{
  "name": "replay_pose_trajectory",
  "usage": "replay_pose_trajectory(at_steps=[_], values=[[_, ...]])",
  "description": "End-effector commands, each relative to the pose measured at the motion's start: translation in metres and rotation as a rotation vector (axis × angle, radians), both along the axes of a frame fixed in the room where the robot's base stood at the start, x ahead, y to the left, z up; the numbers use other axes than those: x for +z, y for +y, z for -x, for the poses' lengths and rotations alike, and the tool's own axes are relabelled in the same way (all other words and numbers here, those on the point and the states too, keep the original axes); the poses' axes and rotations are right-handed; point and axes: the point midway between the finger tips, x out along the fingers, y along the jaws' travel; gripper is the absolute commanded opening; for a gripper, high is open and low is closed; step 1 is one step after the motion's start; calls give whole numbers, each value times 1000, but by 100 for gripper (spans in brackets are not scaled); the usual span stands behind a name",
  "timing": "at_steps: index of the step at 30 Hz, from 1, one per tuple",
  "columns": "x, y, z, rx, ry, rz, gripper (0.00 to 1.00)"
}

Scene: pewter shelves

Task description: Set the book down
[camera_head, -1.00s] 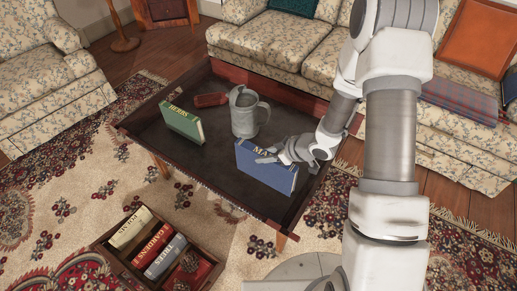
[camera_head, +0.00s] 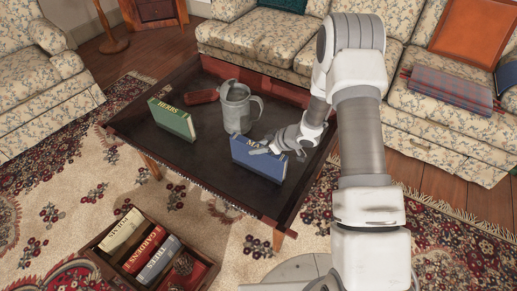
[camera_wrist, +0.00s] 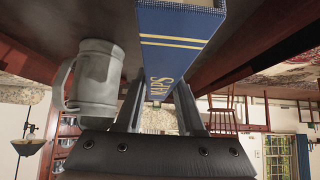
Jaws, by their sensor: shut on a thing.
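A blue book with MAPS on its spine (camera_head: 258,160) is upright at the right end of the dark tray-like coffee table (camera_head: 215,181). My gripper (camera_head: 268,150) is shut on its upper part, near the spine. The book also shows in the wrist view (camera_wrist: 178,38), between my gripper's fingers (camera_wrist: 160,108). Its lower edge is at or very close to the table surface; I cannot tell whether it touches. My gripper hides part of the book's top.
A grey pitcher (camera_head: 235,110) stands just behind the book, with a dark red object (camera_head: 201,97) lying beyond it. A green HERBS book (camera_head: 172,119) stands at the left. A wooden crate (camera_head: 118,272) of books is on the rug. Bare tabletop lies between the two books.

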Motion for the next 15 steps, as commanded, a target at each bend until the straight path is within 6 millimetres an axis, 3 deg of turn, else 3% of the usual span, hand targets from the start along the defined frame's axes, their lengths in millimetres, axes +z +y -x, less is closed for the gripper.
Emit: replay_pose_trajectory(at_steps=[8, 9, 14, 15], values=[[0, 0, -1, -1, -3, -2, 0], [-2, 0, 0, -1, 0, 0, 39], [-1, 0, 0, -1, -1, 0, 67], [-1, 0, 0, -1, -1, 0, 67]])
